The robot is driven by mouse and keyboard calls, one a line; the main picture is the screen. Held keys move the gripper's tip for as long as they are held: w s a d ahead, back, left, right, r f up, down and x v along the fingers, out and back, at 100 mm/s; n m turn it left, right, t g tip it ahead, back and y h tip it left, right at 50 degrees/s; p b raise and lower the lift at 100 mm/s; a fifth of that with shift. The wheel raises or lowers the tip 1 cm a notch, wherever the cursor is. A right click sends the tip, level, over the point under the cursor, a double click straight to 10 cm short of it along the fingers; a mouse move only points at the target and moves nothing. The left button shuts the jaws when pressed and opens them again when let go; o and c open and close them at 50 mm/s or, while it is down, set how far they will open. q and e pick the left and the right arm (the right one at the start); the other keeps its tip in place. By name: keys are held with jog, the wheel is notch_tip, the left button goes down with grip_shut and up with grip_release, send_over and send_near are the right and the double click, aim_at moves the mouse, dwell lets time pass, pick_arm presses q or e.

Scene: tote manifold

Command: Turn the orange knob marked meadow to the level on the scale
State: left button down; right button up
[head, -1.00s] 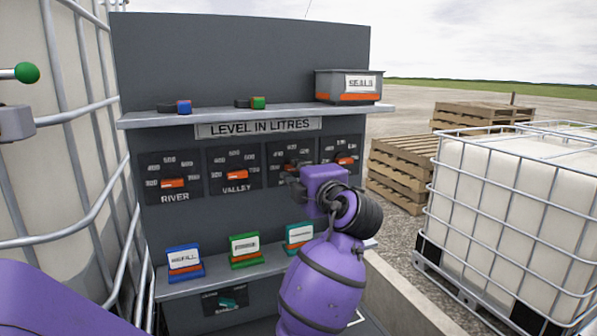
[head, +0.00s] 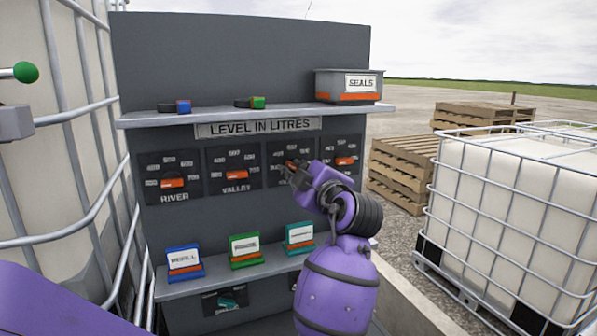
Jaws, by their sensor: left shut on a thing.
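A dark dial panel with a white scale (head: 285,151) is third from the left in the row under the sign "LEVEL IN LITRES" (head: 258,127). Its orange knob (head: 291,164) shows only in part behind my left gripper (head: 289,170). The gripper is shut on this knob and tilted. The name under this dial is hidden, so I cannot read "meadow" anywhere. The river dial's orange knob (head: 172,183) and the valley dial's orange knob (head: 237,174) sit level to the left. A fourth orange knob (head: 345,160) is on the right, its name hidden. My right gripper is out of view.
A shelf (head: 215,115) above the dials holds a "SEALS" box (head: 349,86) and small blue and green items. A lower ledge (head: 215,276) carries blue, green and teal card holders. Caged tanks stand left and right (head: 520,215), with pallets (head: 405,170) behind.

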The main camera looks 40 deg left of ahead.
pick_arm(q)
jog(key=m, duration=1.1)
jog(key=shift+f, duration=0.1)
jog(key=shift+m, duration=0.4)
jog(key=c, duration=1.8)
grip_release()
jog(key=shift+d, duration=0.1)
jog(key=v, duration=1.2)
